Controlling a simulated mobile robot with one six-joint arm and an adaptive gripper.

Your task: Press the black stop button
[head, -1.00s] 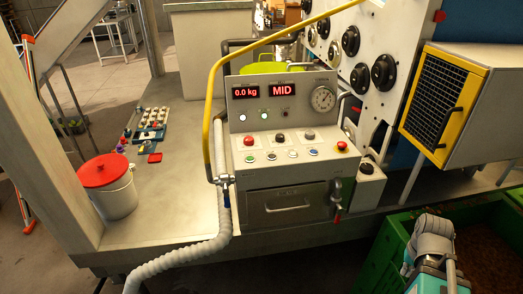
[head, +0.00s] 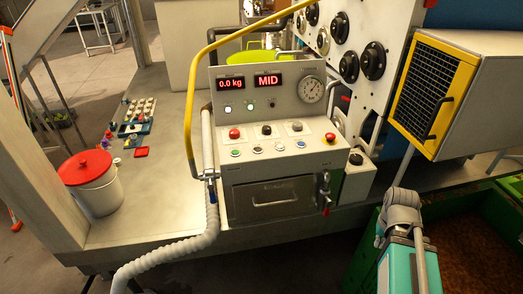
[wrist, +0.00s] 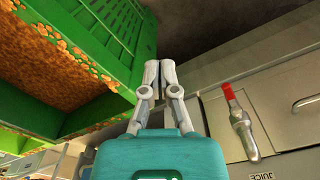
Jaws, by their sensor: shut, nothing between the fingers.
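The control panel (head: 215,138) shows in the middle of the head view. A row of small round buttons lies below. My gripper (wrist: 158,68) is shut and empty in the wrist view, apart from the panel. The buttons are outside the wrist view.
A red-tipped valve lever (wrist: 240,125) and drawer handle (wrist: 308,100) are right of my gripper. A green crate (wrist: 95,45) is at its left. A yellow pipe (head: 188,110) and pale hose (head: 165,262) run left of the panel. A yellow-framed box (head: 432,95) juts out at right.

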